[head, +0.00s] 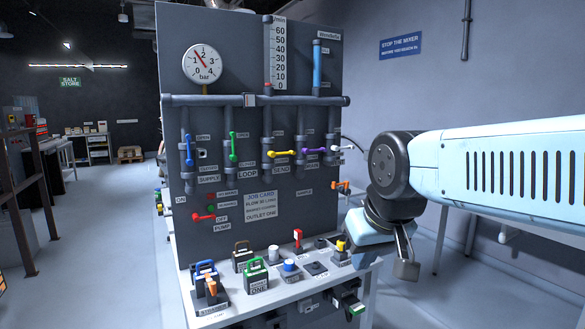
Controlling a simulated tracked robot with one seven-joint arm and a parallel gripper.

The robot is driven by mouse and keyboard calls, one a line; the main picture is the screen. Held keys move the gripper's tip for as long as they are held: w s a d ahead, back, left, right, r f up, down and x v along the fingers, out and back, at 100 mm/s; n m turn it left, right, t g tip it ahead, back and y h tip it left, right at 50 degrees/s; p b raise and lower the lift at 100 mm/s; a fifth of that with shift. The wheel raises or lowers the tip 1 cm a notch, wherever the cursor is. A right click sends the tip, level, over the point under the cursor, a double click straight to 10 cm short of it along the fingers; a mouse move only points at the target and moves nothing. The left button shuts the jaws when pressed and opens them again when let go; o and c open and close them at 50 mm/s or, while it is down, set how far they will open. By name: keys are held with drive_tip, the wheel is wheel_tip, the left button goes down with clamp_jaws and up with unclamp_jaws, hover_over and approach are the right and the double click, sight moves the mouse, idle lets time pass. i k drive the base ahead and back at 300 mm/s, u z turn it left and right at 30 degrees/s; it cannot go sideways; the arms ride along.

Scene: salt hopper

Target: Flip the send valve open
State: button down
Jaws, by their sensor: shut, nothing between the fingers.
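The send valve (281,154) has a yellow lever lying level across its vertical pipe, above the SEND label on the grey panel. Its whole lever shows, with nothing touching it.
Beside it are an upright green lever (233,147) on the left and a level purple lever (313,150) on the right. A white lever (342,148) is farther right. The bench (205,318) holds several padlocks and small items. Free space lies before the panel.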

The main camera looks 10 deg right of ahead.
sight(271, 154)
drive_tip(key=u, duration=0.15)
drive_tip(key=i, duration=0.85)
drive_tip(key=u, duration=0.3)
